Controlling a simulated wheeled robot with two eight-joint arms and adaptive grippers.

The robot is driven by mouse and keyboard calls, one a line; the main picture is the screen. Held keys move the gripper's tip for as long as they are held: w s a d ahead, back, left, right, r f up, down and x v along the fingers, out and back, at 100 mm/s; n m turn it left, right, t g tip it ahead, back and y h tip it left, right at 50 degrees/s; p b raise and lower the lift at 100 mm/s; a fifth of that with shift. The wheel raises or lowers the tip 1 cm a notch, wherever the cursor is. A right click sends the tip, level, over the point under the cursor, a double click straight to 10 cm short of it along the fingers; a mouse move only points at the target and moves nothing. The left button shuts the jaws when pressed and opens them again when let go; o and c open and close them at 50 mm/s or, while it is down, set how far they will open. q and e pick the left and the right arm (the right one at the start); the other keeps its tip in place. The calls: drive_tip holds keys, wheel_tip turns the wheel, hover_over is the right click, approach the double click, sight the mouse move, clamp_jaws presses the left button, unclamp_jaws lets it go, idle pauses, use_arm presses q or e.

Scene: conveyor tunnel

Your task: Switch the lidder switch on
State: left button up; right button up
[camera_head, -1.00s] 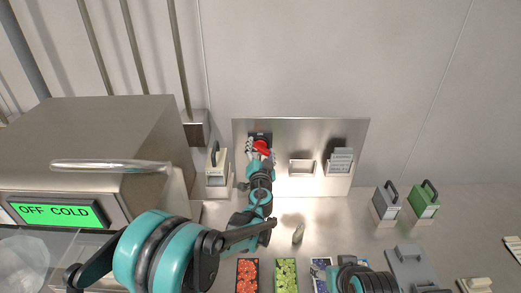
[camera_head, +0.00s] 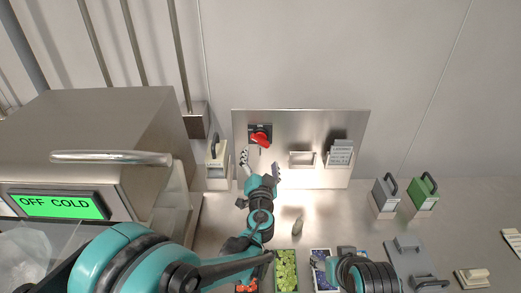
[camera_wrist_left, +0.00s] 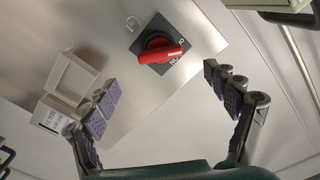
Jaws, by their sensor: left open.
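A red rotary switch handle (camera_head: 261,139) sits on a dark square plate at the upper left of the metal wall panel (camera_head: 310,120). In the left wrist view the red handle (camera_wrist_left: 160,54) lies slanted across its dark plate, and the lettering beside it is too blurred to read surely. My left gripper (camera_head: 260,164) is open and empty just below the switch, its fingers spread and apart from it. In the left wrist view the open gripper (camera_wrist_left: 157,82) frames the space in front of the switch.
A steel machine (camera_head: 110,125) with a bar handle and a green display (camera_head: 58,205) reading "OFF COLD" stands at left. The panel also has an empty holder (camera_head: 302,152) and a card holder (camera_head: 340,158). Grey (camera_head: 384,196) and green (camera_head: 424,192) handled blocks stand at right.

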sight(260, 144)
use_arm(q)
drive_tip(key=shift+s, duration=1.05)
drive_tip(key=shift+w, duration=0.1)
drive_tip(key=c, duration=0.7)
drive_tip(key=shift+w+m, duration=0.1)
drive_tip(key=shift+m, duration=0.6)
drive_tip(key=c, duration=0.5)
drive_tip(key=shift+o, duration=0.2)
drive_tip(key=w+m, duration=0.3)
drive_tip(key=m, duration=0.2)
drive_tip(key=w+m, duration=0.3)
drive_tip(key=m, duration=0.3)
drive_tip(key=w+m+p, duration=0.1)
drive_tip(key=w+m, duration=0.3)
drive_tip(key=m, duration=0.1)
drive_tip(key=shift+f, duration=0.1)
clamp_jaws()
use_arm(e)
drive_tip(key=shift+s+d+r, duration=0.1)
drive_tip(key=shift+s+r, duration=0.5)
drive_tip(key=shift+s, duration=0.2)
